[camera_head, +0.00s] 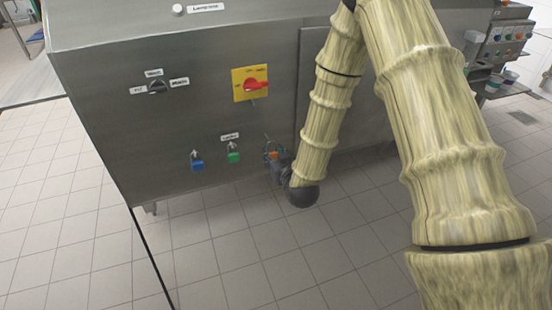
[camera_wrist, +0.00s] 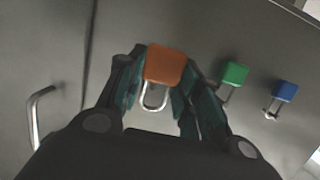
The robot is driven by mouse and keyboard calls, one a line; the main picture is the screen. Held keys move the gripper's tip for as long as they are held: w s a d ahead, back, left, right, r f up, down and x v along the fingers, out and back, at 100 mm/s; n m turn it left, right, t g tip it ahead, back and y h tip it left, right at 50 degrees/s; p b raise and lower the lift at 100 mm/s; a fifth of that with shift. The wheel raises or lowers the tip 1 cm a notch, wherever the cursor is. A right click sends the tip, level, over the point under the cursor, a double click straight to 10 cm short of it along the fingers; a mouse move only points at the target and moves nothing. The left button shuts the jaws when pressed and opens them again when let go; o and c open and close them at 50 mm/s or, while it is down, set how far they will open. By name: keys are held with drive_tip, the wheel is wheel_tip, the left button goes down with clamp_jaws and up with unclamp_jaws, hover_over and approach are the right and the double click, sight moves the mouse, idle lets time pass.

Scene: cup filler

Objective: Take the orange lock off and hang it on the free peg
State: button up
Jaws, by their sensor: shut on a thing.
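The orange lock (camera_wrist: 164,66) sits between the fingers of my gripper (camera_wrist: 160,85) in the wrist view, its silver shackle pointing down in that picture. My gripper is shut on it. In the head view my gripper (camera_head: 273,156) is low on the steel panel, right of the green lock (camera_head: 234,156), and only a bit of orange shows. The free peg cannot be made out; whether the shackle touches one cannot be told. The red switch (camera_head: 257,85) on its yellow plate (camera_head: 238,92) is above, with no lock seen on it.
A blue lock (camera_head: 197,164) hangs left of the green lock, both close beside my gripper on the panel. A black selector knob (camera_head: 157,87) is at the upper left. A metal handle (camera_wrist: 38,105) shows in the wrist view. The tiled floor in front is clear.

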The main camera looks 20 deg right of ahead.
drive_tip(key=shift+r+b+x, duration=0.1)
drive_tip(key=shift+b+x, duration=0.1)
drive_tip(key=shift+x, duration=0.65)
drive_tip(key=shift+r+b+x, duration=0.15)
drive_tip(key=shift+b+x, duration=0.05)
drive_tip(key=shift+x, duration=0.7)
drive_tip(key=shift+w+f, duration=0.2)
drive_tip(key=shift+w, duration=0.4)
drive_tip(key=o, duration=1.1)
drive_tip(key=shift+o, duration=0.2)
